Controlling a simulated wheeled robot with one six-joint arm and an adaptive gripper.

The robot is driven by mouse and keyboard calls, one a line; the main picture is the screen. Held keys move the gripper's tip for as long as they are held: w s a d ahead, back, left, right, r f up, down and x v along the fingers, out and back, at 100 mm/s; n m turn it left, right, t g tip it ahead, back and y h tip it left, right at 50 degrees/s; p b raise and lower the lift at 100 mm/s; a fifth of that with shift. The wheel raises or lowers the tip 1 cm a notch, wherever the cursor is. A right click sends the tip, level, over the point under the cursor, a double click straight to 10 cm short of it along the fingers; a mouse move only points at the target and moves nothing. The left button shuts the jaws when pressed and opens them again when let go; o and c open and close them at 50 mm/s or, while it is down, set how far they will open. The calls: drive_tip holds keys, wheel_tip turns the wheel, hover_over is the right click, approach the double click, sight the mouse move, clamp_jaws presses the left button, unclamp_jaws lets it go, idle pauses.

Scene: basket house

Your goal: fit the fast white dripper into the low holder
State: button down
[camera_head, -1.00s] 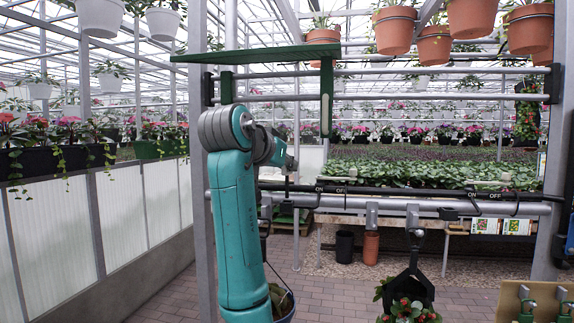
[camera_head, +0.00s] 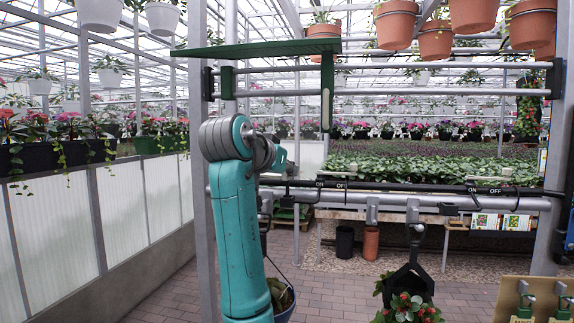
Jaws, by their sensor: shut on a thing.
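My teal arm (camera_head: 236,200) rises at the left of centre, and its wrist (camera_head: 279,157) points away to the right, level with the far plants. My gripper is hidden behind the arm, so its fingers and anything in them do not show. I cannot make out a white dripper. A wooden board (camera_head: 512,291) at the lower right edge carries small metal stems on green fittings (camera_head: 524,312); it is cut off by the frame. I cannot tell which part is the low holder.
A black pipe (camera_head: 430,188) marked ON and OFF runs along a grey rail (camera_head: 340,199). A black hanger (camera_head: 411,275) with a red-flowered plant (camera_head: 408,308) hangs below it. A hanging basket (camera_head: 284,301) is partly behind my arm. A green shelf (camera_head: 256,50) overhangs the arm.

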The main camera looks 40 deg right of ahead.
sight(287, 184)
drive_tip(key=shift+f, duration=0.35)
drive_tip(key=shift+f, duration=1.35)
drive_tip(key=c, duration=1.1)
unclamp_jaws()
drive_tip(key=v, duration=1.2)
